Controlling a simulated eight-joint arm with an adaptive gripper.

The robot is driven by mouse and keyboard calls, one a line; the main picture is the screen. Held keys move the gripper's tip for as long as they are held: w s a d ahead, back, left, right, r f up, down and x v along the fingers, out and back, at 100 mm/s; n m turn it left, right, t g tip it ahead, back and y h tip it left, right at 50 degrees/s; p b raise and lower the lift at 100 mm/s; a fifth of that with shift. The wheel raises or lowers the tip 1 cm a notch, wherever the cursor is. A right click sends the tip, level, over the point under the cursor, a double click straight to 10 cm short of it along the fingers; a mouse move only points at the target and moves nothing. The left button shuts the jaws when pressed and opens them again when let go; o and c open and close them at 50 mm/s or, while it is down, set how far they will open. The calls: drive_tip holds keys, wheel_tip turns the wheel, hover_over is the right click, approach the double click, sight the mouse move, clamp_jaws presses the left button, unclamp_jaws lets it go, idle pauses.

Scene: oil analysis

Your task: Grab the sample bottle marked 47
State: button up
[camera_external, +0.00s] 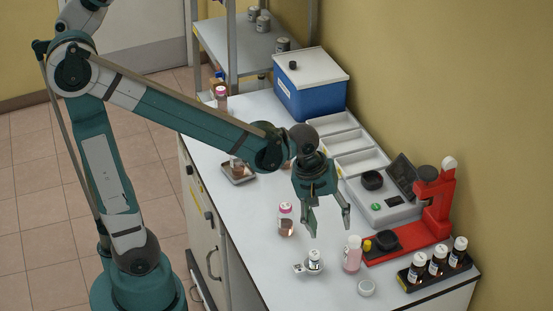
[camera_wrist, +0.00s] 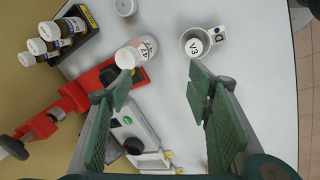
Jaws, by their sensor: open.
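The sample bottle marked 47 (camera_wrist: 144,47) has a white cap, pale pink contents and a white label reading 47. In the wrist view it stands beyond the tip of my left-hand finger. In the external view the pink bottle with a white cap (camera_external: 352,255) matches it, upright on the bench. My gripper (camera_external: 331,231) is open and empty above the bench, pointing down, up and left of that bottle. Its two green fingers (camera_wrist: 160,88) are wide apart in the wrist view, with bare bench between them. The bottle is not between them.
A small container marked V3 (camera_wrist: 194,46) sits in a grey holder close by. A pink-capped bottle (camera_external: 286,220) stands left of my gripper. A red instrument (camera_external: 437,215), a rack of brown bottles (camera_external: 437,274) and a round white lid (camera_external: 366,288) are at the right.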

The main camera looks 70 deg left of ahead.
sight(355, 238)
drive_tip(key=w+d+f+n+p, duration=0.1)
drive_tip(key=n+p, duration=0.1)
drive_tip(key=w+d+n+g+p, duration=0.1)
drive_tip(key=w+n+p, duration=0.1)
drive_tip(key=w+d+f+n+g+p, duration=0.1)
drive_tip(key=w+n+p, duration=0.1)
drive_tip(key=shift+w+d+f, duration=0.2)
drive_tip(key=shift+w+f, duration=0.05)
drive_tip(key=shift+f, duration=0.05)
drive_tip(key=shift+w+d+f+n+g+p, duration=0.2)
drive_tip(key=shift+w+d+f+n+p, duration=0.05)
drive_tip(key=shift+f+n+p, duration=0.25)
drive_tip(key=shift+w+d+f+n+g+p, duration=0.25)
drive_tip(key=shift+f+n+p, duration=0.1)
drive_tip(key=shift+n, duration=0.15)
drive_tip(key=shift+f, duration=0.1)
drive_tip(key=shift+d+f, duration=0.15)
drive_tip(key=shift+f, duration=1.1)
drive_tip(key=shift+d+f+b, duration=0.15)
drive_tip(key=shift+d+f, duration=0.05)
drive_tip(key=shift+f, duration=1.1)
drive_tip(key=shift+d+f+b, duration=0.15)
drive_tip(key=shift+f, duration=1.1)
